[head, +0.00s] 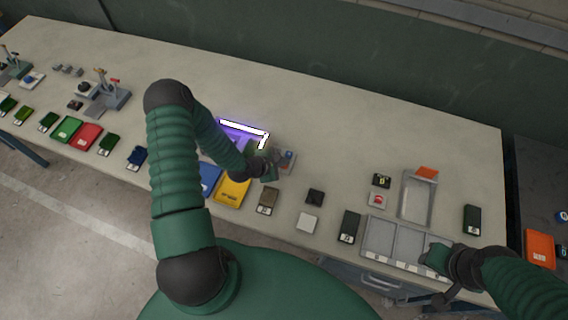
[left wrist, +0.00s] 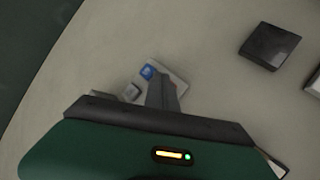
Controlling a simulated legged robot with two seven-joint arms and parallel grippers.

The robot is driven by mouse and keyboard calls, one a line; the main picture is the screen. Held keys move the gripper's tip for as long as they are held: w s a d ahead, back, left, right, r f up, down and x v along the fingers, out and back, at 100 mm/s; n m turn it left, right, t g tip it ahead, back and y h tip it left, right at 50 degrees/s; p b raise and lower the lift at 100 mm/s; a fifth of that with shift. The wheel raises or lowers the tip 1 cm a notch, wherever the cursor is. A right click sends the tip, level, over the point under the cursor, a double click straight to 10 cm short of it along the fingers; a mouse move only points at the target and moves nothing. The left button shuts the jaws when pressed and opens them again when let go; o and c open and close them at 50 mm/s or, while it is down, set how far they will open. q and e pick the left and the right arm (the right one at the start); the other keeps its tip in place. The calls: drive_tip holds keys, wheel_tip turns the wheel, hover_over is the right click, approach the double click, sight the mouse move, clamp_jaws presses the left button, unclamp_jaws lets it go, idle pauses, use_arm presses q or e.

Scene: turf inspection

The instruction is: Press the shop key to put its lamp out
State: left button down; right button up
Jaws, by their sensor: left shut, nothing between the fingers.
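A lamp frame (head: 245,127) glows white and violet on the bench, left of my left gripper. A small pale plate (head: 288,157) with a blue part and a red part lies just beside that gripper. In the left wrist view the plate shows a blue key (left wrist: 148,72), and my gripper covers part of it. My left gripper (head: 271,166) is shut and empty, over or at the plate's near side; I cannot tell if it touches. My right gripper (head: 436,258) is at the divided tray's right end, its fingers unclear. No label marks which key is the shop key.
A divided grey tray (head: 380,235) and an upright-sided grey tray (head: 416,200) are at the right. A red button box (head: 377,200) stands beside them. A yellow tray (head: 233,190) and dark devices (head: 268,200) line the front edge. The back of the bench is clear.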

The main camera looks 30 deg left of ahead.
use_arm(q)
drive_tip(key=shift+d, duration=0.1)
drive_tip(key=shift+f, duration=0.4)
idle(0.3)
drive_tip(key=shift+r+p, duration=0.4)
drive_tip(key=shift+r, duration=0.4)
drive_tip(key=shift+r, duration=0.1)
wheel_tip(320, 180, up, 6)
drive_tip(key=p, duration=0.5)
idle(0.6)
